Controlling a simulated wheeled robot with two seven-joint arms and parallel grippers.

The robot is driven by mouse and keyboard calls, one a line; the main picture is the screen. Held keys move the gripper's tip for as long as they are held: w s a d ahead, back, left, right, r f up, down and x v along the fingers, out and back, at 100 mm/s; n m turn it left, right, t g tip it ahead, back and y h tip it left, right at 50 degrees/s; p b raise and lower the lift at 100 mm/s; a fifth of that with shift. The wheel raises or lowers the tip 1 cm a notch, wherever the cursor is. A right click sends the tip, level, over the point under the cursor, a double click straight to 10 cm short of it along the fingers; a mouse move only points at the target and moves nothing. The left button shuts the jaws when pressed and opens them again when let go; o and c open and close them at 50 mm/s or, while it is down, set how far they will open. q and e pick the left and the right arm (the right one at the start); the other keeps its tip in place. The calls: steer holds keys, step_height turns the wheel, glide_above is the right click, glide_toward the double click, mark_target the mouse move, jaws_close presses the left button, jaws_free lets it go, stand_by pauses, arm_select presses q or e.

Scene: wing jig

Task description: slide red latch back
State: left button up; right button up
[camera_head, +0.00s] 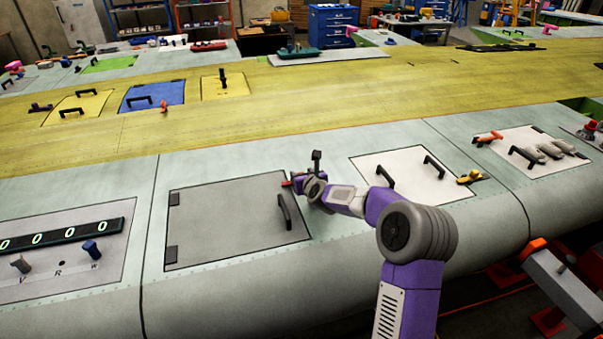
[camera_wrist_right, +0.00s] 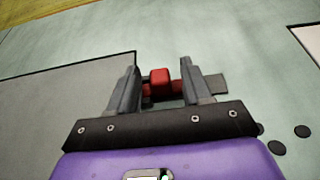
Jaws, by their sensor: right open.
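The red latch (camera_wrist_right: 160,82) shows in the right wrist view between the two fingers of my right gripper (camera_wrist_right: 158,72). It has a raised red knob on a low red bar, beside the edge of a grey panel. The fingers stand on either side of the knob, with gaps visible. In the head view a small red bit of the latch (camera_head: 286,184) shows at the right edge of the grey panel, and my right gripper (camera_head: 298,182) is right at it, mostly hidden by its own wrist. My left gripper is in neither view.
The grey hatch panel (camera_head: 225,220) has a black handle (camera_head: 284,212) close to my right wrist. A white panel (camera_head: 400,165) with black handles lies to the right. A counter panel (camera_head: 70,265) with knobs is at the left. The yellow wing skin (camera_head: 330,100) stretches behind.

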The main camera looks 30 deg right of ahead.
steer(key=shift+w+d+f, duration=0.1)
steer(key=shift+w+f, duration=0.1)
steer(key=shift+w, duration=0.35)
jaws_close()
